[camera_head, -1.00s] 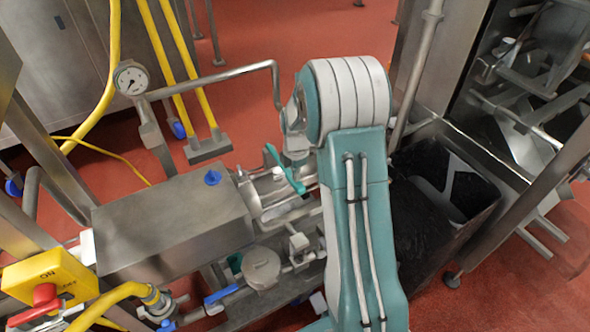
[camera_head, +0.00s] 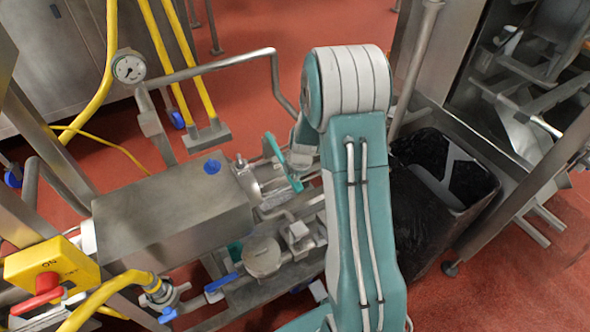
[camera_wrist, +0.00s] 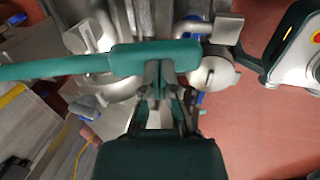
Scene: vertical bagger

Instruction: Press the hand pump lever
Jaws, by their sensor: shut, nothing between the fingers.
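The teal lever (camera_head: 276,152) slants down to the right beside the metal pump body at the scene's middle. In the wrist view the lever (camera_wrist: 60,67) is a long bar ending in a broader rounded block, lying across the upper picture. My gripper (camera_wrist: 160,80) is shut and empty, its grey fingers right at the near edge of the block. Whether they touch it I cannot tell. In the head view my arm rises in front and hides most of my gripper and part of the pump.
A grey metal housing (camera_head: 170,218) stands left of the lever. A bent pipe (camera_head: 225,73) and a pressure gauge (camera_head: 129,67) are behind it. A yellow switch box (camera_head: 48,268) is at lower left, and a bin with a black liner (camera_head: 415,215) stands right of my arm.

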